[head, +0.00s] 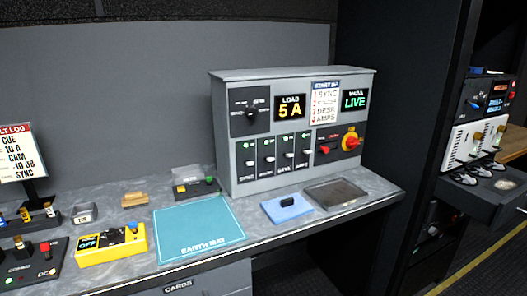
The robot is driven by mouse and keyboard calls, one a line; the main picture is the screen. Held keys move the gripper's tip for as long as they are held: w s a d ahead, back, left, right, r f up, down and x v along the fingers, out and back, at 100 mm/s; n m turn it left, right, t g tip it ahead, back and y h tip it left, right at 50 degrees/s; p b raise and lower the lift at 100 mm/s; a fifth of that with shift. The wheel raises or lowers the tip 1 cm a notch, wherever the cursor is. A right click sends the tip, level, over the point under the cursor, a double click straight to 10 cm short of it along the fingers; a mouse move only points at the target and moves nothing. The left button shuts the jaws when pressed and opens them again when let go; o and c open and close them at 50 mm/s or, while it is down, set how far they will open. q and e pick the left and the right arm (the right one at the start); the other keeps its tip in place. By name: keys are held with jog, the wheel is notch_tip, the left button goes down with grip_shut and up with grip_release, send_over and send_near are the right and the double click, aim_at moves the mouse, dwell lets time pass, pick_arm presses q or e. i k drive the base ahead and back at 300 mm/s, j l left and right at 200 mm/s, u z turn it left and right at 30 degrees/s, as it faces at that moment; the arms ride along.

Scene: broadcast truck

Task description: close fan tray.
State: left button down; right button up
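A dark tray (478,193) sticks out of the equipment rack at the right side of the head view. It looks like the fan tray and stands pulled out. A pale round patch (504,184) shows on its top. Several light rounded parts sit at its back, under a white rack unit (478,138); I cannot tell what they are. Neither of my grippers is in view.
A grey desk (345,211) carries a control console (287,130), a teal earth mat (198,229), a blue block (287,208), a dark flat tray (335,194) and a yellow meter (110,247). A dark upright panel (405,90) stands between desk and rack. Floor before the rack is clear.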

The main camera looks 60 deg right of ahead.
aim_at(492, 193)
jog(key=z, duration=3.25)
